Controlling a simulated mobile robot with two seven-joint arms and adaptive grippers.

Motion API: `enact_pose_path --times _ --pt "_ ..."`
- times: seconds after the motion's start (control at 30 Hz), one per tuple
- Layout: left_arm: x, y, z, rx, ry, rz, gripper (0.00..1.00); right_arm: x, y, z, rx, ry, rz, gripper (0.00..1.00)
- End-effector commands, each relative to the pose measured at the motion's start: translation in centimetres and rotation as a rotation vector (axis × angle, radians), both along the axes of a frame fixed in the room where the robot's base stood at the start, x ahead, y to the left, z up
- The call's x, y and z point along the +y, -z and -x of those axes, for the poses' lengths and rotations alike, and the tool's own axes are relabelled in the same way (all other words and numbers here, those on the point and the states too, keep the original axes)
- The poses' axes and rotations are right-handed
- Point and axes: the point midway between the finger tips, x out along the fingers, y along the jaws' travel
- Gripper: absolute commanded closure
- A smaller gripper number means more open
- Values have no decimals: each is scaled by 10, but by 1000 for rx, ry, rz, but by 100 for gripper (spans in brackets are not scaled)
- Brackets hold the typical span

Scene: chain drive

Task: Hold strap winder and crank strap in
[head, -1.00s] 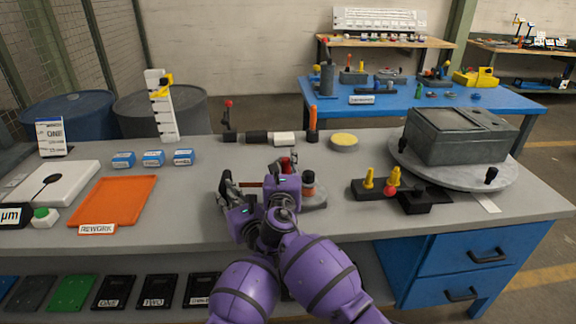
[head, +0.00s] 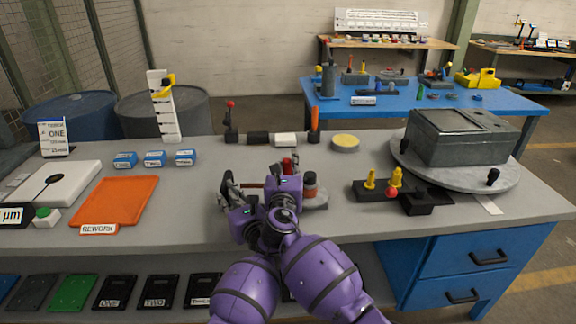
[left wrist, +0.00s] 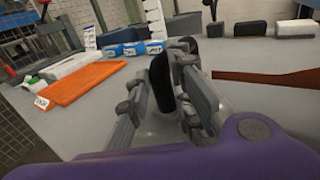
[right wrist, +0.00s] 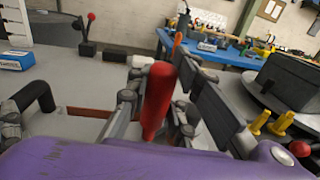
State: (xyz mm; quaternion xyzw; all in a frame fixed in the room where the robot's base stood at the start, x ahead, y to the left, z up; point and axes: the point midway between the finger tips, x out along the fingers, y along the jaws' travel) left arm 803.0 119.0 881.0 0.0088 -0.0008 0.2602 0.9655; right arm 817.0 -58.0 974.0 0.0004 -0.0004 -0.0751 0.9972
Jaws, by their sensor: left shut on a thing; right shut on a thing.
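The strap winder is mostly hidden behind my grippers in the head view. Its black curved handle (right wrist: 38,97) shows at the left of the right wrist view. My left gripper (head: 230,188) is shut on this upright black handle (left wrist: 162,85), seen between its fingers in the left wrist view. My right gripper (head: 284,172) is shut on the red crank grip (right wrist: 158,98), which stands upright between its fingers. A reddish-brown strip (left wrist: 268,78), possibly the strap, lies between the two; it also shows in the right wrist view (right wrist: 90,112).
An orange tray (head: 118,200) lies to the left. A black block with yellow pegs (head: 372,190) and a grey turntable (head: 408,172) stand to the right. Bench between tray and left gripper is clear.

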Motion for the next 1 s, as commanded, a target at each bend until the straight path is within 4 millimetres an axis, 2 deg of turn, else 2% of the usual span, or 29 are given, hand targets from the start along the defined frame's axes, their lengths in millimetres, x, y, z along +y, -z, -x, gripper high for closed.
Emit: enact_pose_path --times 0.03,0.4,0.43,0.57,0.87,1.0 --pt "-6 12 3 19 12 7 100 13 0 2 -3 -24 -10 100" --pt "-6 12 3 19 12 7 100 13 -1 2 -3 -24 -10 100" --pt "-6 12 3 19 12 7 100 13 -1 2 -3 -24 -10 78" --pt "-6 12 3 19 12 7 100 12 -1 1 -3 -22 -8 61" --pt "-4 12 3 19 9 7 100 7 -1 1 -2 -13 -4 60" --pt "-3 12 3 19 8 7 100 7 -14 1 -6 -12 -4 60"
